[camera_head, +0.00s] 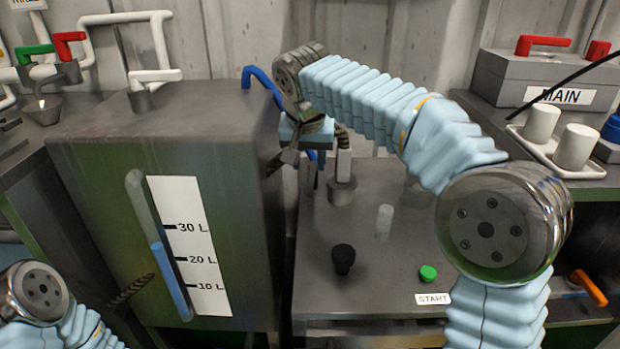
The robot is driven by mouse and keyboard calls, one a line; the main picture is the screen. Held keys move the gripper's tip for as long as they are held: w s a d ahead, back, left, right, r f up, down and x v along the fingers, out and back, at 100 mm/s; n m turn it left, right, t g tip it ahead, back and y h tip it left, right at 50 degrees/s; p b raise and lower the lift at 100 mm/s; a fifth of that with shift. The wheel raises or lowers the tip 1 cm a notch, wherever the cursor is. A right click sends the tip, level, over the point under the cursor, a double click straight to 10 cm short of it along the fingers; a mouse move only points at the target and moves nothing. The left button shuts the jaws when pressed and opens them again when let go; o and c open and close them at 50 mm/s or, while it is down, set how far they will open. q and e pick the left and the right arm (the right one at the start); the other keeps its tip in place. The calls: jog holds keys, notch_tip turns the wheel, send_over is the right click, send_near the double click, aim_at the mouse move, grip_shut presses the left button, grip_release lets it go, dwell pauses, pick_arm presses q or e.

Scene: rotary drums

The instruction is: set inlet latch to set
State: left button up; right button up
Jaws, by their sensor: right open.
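My right arm reaches in from the right and bends down behind the middle of the bench. My right gripper (297,163) is open beside the right edge of the grey tank (100,140). A blue pipe (262,76) curves down behind the gripper, and a grey upright post (342,185) on a round base stands just right of it. I cannot tell which part is the inlet latch; the gripper and wrist hide part of this area. I see nothing held between the fingers.
The tank has a level gauge (190,245) with blue liquid. The bench holds a black knob (343,259), a clear upright cylinder (384,222) and a green START button (428,273). A MAIN box (505,72) and white cups (575,147) stand at right.

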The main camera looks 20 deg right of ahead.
aim_at(310, 182)
jog(key=x, duration=0.6)
jog(key=shift+w+f, duration=0.1)
jog(key=shift+f, duration=0.25)
grip_shut()
